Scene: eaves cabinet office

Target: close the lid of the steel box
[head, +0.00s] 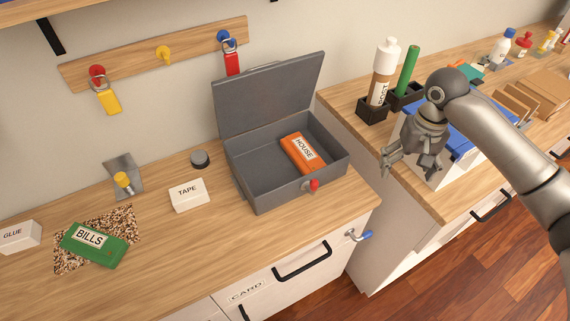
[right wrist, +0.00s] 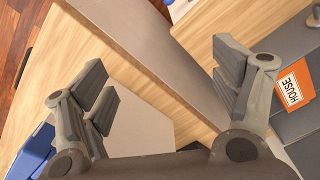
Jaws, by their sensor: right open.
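The grey steel box (head: 249,185) stands on the wooden counter with its lid (head: 270,95) open and tilted back toward the wall. An orange packet labelled HOUSE (head: 303,153) lies inside, and a red-knobbed catch (head: 313,186) is on the front. My right gripper (head: 403,170) is open and empty, to the right of the box and apart from it. In the right wrist view the open fingers (right wrist: 165,95) spread over the counter edge, with the box (right wrist: 300,130) and the packet (right wrist: 292,87) at the right. My left gripper is not in view.
A white TAPE box (head: 189,195) and a dark round puck (head: 200,159) lie left of the steel box. A green BILLS packet (head: 94,245) lies farther left. A bottle (head: 382,75) and a blue-lidded box (head: 470,147) stand on the right counter. Keys hang from the rack above.

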